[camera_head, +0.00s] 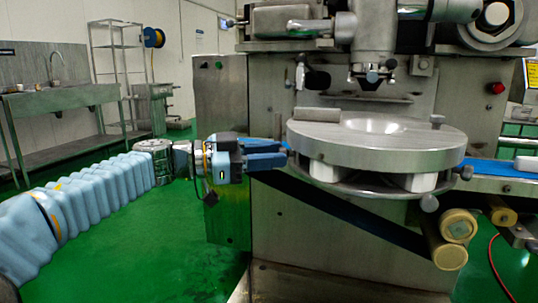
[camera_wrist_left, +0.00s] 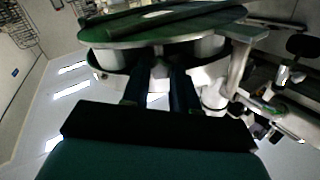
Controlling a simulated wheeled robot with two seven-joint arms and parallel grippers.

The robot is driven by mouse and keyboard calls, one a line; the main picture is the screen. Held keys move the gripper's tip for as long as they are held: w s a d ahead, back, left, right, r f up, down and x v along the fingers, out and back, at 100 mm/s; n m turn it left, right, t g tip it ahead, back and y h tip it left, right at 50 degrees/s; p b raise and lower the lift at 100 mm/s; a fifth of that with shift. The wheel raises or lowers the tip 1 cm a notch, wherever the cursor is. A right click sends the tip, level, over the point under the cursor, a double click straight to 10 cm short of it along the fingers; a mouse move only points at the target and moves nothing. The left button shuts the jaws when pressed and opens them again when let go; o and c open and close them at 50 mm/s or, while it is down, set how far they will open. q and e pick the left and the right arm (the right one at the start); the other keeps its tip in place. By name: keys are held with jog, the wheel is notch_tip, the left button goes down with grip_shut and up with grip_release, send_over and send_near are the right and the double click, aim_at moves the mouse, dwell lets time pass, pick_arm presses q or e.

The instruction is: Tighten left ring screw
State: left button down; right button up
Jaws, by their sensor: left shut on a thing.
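My left gripper (camera_head: 283,154) reaches in from the left, its blue fingers at the left edge of the ring (camera_head: 330,180) under the round metal disc (camera_head: 375,152). In the left wrist view the two dark fingers of my left gripper (camera_wrist_left: 161,78) point at the ring's rim, with the left ring screw (camera_wrist_left: 160,68) between their tips. The gripper is shut on this screw, which is mostly hidden by the fingers in the head view. The disc (camera_wrist_left: 160,30) lies above the fingers in the wrist view. My right gripper is not in view.
The steel encrusting machine (camera_head: 345,235) fills the middle and right. Its nozzle (camera_head: 371,72) hangs over the disc. A blue belt (camera_head: 495,169) runs to the right. Green floor (camera_head: 165,225) lies open at left.

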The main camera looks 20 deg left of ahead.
pick_arm(q)
jog(key=shift+m, duration=0.3)
jog(key=m+b, duration=0.3)
jog(key=m, duration=0.8)
jog(key=m+b, duration=0.3)
jog(key=m, duration=0.9)
jog(key=m+b, duration=0.3)
jog(key=m, duration=0.9)
jog(key=shift+f, duration=0.25)
jog(key=shift+m, duration=0.3)
jog(key=c, duration=0.9)
grip_release()
jog(key=shift+r, duration=0.1)
